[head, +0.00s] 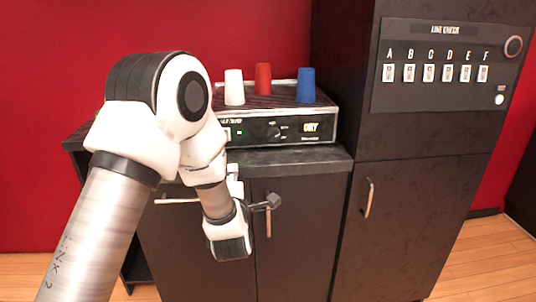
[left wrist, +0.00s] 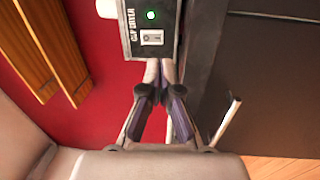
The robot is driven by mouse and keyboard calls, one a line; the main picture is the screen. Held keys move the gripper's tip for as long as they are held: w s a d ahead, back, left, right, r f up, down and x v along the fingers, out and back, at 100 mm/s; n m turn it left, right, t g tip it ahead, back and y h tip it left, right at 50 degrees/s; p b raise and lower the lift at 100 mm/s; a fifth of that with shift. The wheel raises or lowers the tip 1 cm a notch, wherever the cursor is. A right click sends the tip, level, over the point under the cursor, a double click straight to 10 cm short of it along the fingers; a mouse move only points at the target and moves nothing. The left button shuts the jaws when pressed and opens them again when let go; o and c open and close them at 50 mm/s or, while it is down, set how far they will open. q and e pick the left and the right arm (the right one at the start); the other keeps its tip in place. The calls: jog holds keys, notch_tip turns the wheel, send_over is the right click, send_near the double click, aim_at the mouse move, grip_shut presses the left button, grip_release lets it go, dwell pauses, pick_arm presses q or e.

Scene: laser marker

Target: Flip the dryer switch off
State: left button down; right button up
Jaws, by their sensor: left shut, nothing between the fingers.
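The cup dryer (head: 306,138) is a dark box with a light frame on the counter. Its display reads DRY, and its left end is partly behind my left arm. In the left wrist view, its panel shows a white rocker switch (left wrist: 152,37) beside a lit green lamp (left wrist: 151,15); I cannot tell which way the rocker is tipped. My left gripper (left wrist: 161,70) is shut and empty, with its fingertips just beyond the panel edge, close to the switch.
White (head: 234,88), red (head: 263,79) and blue (head: 306,86) cups stand upside down on the dryer. The counter (head: 310,160) has doors with handles below. A tall dark cabinet (head: 425,170) with a lettered switch panel (head: 440,65) stands at the right.

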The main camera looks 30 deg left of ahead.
pick_arm(q)
notch_tip(320, 180, up, 2)
jog(key=s+a, duration=0.2)
jog(key=p, duration=0.2)
send_near(225, 131)
jog(key=shift+n, duration=0.3)
jog(key=x, duration=0.7)
jog(key=shift+w+f, duration=0.1)
jog(key=shift+w, duration=0.05)
pick_arm(e)
jog(key=shift+s+a+r, duration=0.25)
jog(key=shift+s+r, duration=0.2)
jog(key=shift+r, duration=0.3)
